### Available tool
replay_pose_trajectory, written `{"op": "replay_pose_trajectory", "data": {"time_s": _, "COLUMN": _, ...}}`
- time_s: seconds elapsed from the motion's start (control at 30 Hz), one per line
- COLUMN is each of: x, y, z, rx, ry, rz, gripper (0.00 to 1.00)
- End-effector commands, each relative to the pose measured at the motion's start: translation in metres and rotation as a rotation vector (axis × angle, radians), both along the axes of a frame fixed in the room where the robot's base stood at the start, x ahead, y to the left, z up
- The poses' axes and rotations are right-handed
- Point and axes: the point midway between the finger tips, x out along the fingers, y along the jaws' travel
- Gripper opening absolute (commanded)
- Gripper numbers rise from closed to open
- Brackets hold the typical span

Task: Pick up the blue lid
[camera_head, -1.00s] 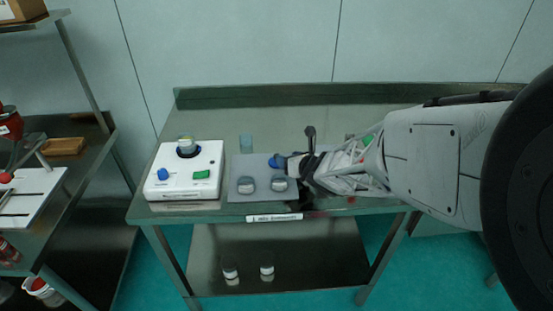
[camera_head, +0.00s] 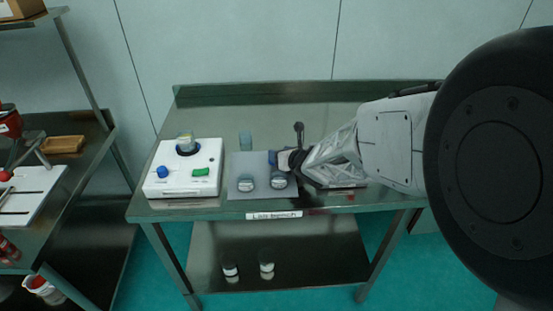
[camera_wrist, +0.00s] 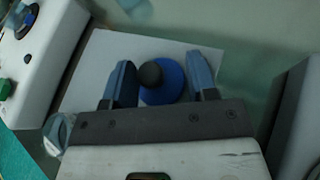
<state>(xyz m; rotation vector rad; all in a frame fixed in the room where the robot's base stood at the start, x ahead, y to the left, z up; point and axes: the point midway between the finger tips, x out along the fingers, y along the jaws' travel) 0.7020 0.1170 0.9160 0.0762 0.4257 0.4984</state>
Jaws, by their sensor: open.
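The blue lid (camera_wrist: 172,82) is a blue disc with a round black knob, lying on the grey mat (camera_wrist: 105,62) in the wrist view. My gripper (camera_wrist: 163,77) is open, with one finger on each side of the lid. The right finger is very close to the lid's edge; I cannot tell whether it touches. In the head view only a blue edge of the lid (camera_head: 272,157) shows beside my gripper (camera_head: 281,159), which hides the rest.
The white sieve machine (camera_head: 183,185) with a blue knob and a green switch stands left of the mat. The table's back is clear.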

Motion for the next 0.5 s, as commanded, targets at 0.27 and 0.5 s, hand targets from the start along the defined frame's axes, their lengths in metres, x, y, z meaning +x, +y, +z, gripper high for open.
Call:
{"op": "replay_pose_trajectory", "data": {"time_s": 0.27, "x": -0.0001, "y": 0.0, "z": 0.0, "rx": 0.0, "ry": 0.0, "rz": 0.0, "gripper": 0.53}}
{"op": "replay_pose_trajectory", "data": {"time_s": 0.5, "x": -0.0001, "y": -0.0001, "z": -0.0001, "rx": 0.0, "ry": 0.0, "rz": 0.0, "gripper": 0.33}}
